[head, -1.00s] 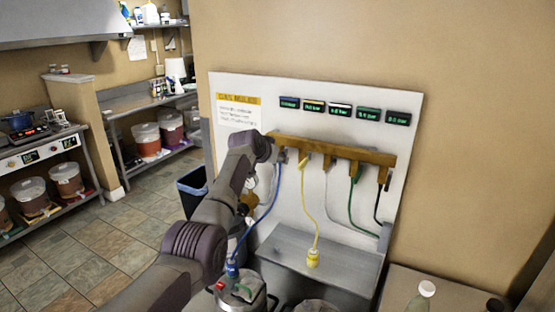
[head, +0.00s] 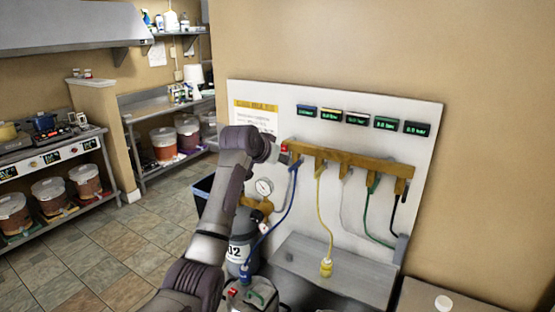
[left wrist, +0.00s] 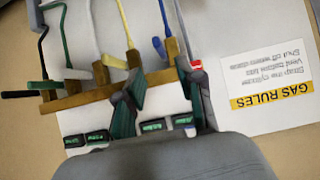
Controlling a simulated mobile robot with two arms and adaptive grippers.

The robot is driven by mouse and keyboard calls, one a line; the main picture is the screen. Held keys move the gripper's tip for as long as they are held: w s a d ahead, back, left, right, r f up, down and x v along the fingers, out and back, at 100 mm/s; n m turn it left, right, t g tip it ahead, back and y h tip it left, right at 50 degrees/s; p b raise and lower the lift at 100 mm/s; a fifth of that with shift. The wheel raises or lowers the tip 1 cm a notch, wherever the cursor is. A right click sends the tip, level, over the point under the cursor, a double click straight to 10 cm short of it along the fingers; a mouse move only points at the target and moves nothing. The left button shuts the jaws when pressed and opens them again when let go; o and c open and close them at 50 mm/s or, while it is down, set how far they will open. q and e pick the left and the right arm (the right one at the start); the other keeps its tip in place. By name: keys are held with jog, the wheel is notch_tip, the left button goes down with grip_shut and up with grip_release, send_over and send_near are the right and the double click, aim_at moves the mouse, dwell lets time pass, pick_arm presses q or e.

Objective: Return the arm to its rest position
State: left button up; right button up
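In the head view my left arm reaches up from the bottom to the white gas panel (head: 352,213). Its gripper (head: 283,152) is by the left end of the brown manifold (head: 350,155), beside the outlet with the blue hose (head: 288,215). In the left wrist view, upside down, the two fingers of the left gripper (left wrist: 162,78) are apart with a gap between them. The blue hose fitting (left wrist: 172,48) shows beyond the gap. A small red and white part (left wrist: 197,64) is at the right fingertip; I cannot tell what it belongs to. My right gripper is out of view.
A yellow hose (head: 322,215) and a green hose (head: 368,215) hang from the manifold. A grey cylinder (head: 240,255) and a gauge (head: 264,187) are close beside my arm. A metal shelf (head: 335,268) juts out below. Tiled floor (head: 120,255) is free at left.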

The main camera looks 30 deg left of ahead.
pick_arm(q)
jog(key=shift+v, duration=0.85)
